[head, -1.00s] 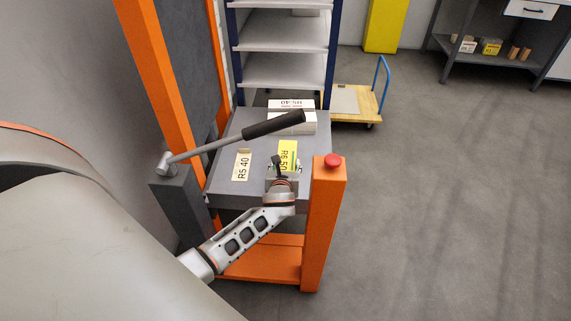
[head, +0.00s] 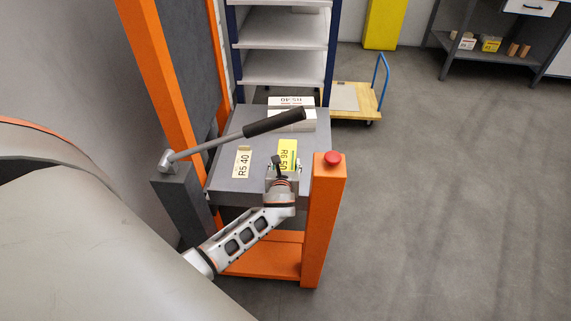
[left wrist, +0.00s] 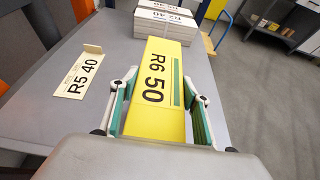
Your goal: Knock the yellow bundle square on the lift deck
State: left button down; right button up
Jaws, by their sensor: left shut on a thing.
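The yellow bundle (head: 288,152), marked R6 50, is on the grey lift deck (head: 222,183), near its right front part. My left gripper (head: 282,167) reaches in from the front and is shut on it. In the left wrist view the yellow bundle (left wrist: 160,85) lies lengthwise between the two fingers of my left gripper (left wrist: 158,100), one along each long side. Its near end is hidden by the gripper body. A white bundle (head: 294,119) stands at the back of the deck, apart from the yellow one. My right gripper is in neither view.
A cream R5 40 card (head: 242,164) lies left of the yellow bundle. A lever with a black grip (head: 275,123) crosses above the deck. An orange post (head: 327,220) with a red button (head: 332,158) stands at the right front. Floor to the right is clear.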

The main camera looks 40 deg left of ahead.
aim_at(287, 154)
pick_arm(q)
jog(key=shift+d, duration=0.15)
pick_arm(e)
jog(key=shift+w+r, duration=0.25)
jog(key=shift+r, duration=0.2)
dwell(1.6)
pick_arm(q)
jog(key=shift+w+a+r, duration=0.15)
jog(key=shift+w+a, duration=0.35)
jog(key=shift+w, duration=0.3)
jog(key=shift+w+a+r, duration=0.1)
jog(key=shift+w+a, duration=0.4)
jog(key=shift+w, duration=0.25)
jog(key=shift+r+p, duration=0.15)
jog(key=shift+p, duration=0.15)
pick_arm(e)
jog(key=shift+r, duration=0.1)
pick_arm(q)
jog(key=shift+w+r+p, duration=0.1)
jog(key=shift+r+p, duration=0.4)
jog(key=shift+r, duration=0.2)
jog(key=shift+r+p, duration=2.1)
jog(key=shift+r, duration=0.1)
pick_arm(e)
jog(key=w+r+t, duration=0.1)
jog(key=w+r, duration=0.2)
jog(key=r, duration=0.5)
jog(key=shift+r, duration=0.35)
